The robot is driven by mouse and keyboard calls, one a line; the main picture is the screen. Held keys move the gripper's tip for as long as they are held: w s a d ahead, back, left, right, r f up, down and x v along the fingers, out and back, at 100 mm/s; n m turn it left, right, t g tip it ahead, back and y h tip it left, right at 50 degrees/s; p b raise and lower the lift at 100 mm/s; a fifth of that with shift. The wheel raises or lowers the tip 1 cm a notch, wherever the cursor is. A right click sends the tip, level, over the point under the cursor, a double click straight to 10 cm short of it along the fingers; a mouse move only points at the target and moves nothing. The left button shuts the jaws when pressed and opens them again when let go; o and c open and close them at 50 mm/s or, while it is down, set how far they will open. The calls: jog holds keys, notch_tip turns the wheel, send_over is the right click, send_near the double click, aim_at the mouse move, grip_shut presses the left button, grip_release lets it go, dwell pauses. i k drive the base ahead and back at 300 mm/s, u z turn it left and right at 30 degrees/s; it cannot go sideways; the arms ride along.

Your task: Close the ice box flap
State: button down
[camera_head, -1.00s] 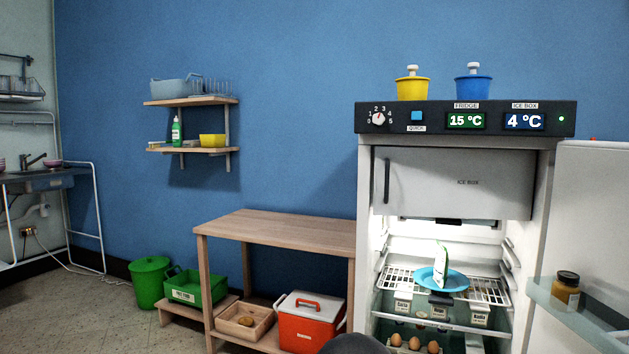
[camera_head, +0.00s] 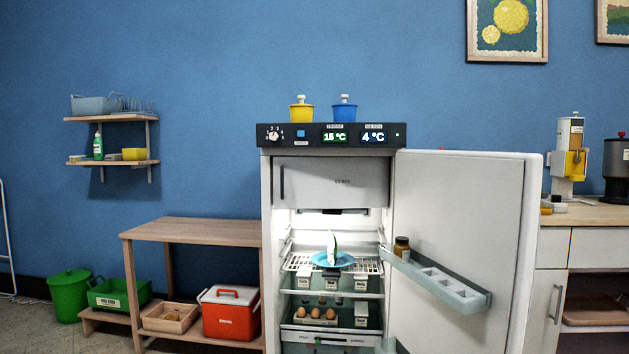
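The ice box flap (camera_head: 335,181) is a grey panel with a dark vertical handle at its left, at the top inside the open fridge. It looks upright and flush across the ice box front, though I cannot tell whether it is latched. The fridge door (camera_head: 462,245) stands wide open to the right. The control panel (camera_head: 325,135) above reads 15 °C for the fridge and 4 °C for the ice box. My gripper is not in view.
A blue plate (camera_head: 345,260) with a white-green packet sits on the wire shelf. A jar (camera_head: 402,248) stands in the door rack (camera_head: 440,284). A wooden table (camera_head: 190,232) and red cooler (camera_head: 231,312) are left of the fridge; a counter (camera_head: 600,214) is right.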

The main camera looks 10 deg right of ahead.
aim_at(300, 182)
jog(key=u, duration=0.65)
jog(key=i, duration=0.55)
jog(key=u, duration=0.85)
jog(key=i, duration=0.7)
jog(key=z, duration=0.55)
jog(key=i, duration=0.85)
jog(key=z, duration=0.85)
